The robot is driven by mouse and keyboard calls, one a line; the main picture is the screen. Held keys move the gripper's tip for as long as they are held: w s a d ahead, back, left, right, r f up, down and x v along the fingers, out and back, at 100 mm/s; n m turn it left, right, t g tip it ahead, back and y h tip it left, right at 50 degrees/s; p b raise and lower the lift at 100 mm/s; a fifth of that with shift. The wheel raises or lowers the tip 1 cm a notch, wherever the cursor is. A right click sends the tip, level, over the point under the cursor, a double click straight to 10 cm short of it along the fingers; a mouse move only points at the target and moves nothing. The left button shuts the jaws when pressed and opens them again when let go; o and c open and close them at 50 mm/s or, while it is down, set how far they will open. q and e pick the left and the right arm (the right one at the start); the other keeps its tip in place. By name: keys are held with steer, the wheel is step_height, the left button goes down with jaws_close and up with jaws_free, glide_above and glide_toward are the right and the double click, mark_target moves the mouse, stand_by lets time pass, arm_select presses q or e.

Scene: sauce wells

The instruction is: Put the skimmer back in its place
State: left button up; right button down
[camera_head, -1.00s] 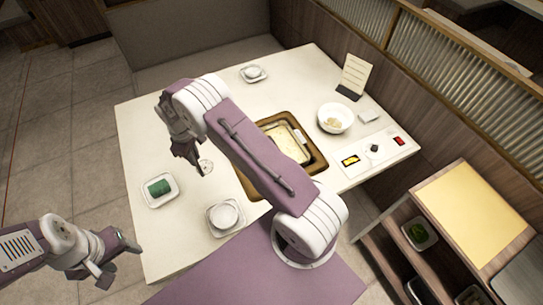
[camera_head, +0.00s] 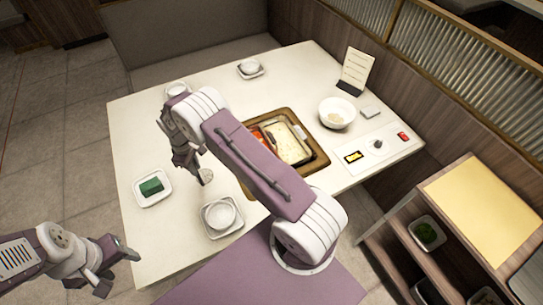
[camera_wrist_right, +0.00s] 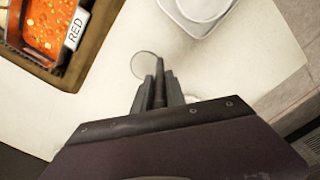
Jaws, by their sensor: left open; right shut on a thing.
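My right gripper (camera_head: 190,163) is shut on the skimmer (camera_head: 206,176) and holds it over the white table, left of the pot. In the right wrist view the skimmer's round head (camera_wrist_right: 145,65) sticks out past the closed fingers (camera_wrist_right: 158,90). Its handle is mostly hidden. The pot (camera_head: 289,140) sits in a wooden frame, with red soup on one side and pale soup on the other; my right arm covers part of it. The red soup (camera_wrist_right: 50,22) also shows in the right wrist view, beside a RED label. My left gripper (camera_head: 122,268) is open and empty at the lower left.
A white bowl on a square saucer (camera_head: 238,228) stands near the front edge, and a plate with a green block (camera_head: 152,187) at the left. A bowl (camera_head: 337,113), a control panel (camera_head: 377,146) and a card stand (camera_head: 355,71) are on the right.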

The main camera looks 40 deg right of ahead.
steer(key=shift+f+b, duration=0.6)
steer(key=shift+f, duration=0.7)
steer(key=shift+f+b, duration=0.35)
steer(key=shift+f, duration=0.05)
steer(key=shift+c, duration=2.4)
jaws_free()
steer(key=shift+r, duration=0.15)
steer(key=shift+r+p, duration=3.9)
steer(key=shift+r, duration=1.6)
steer(key=shift+f, duration=0.1)
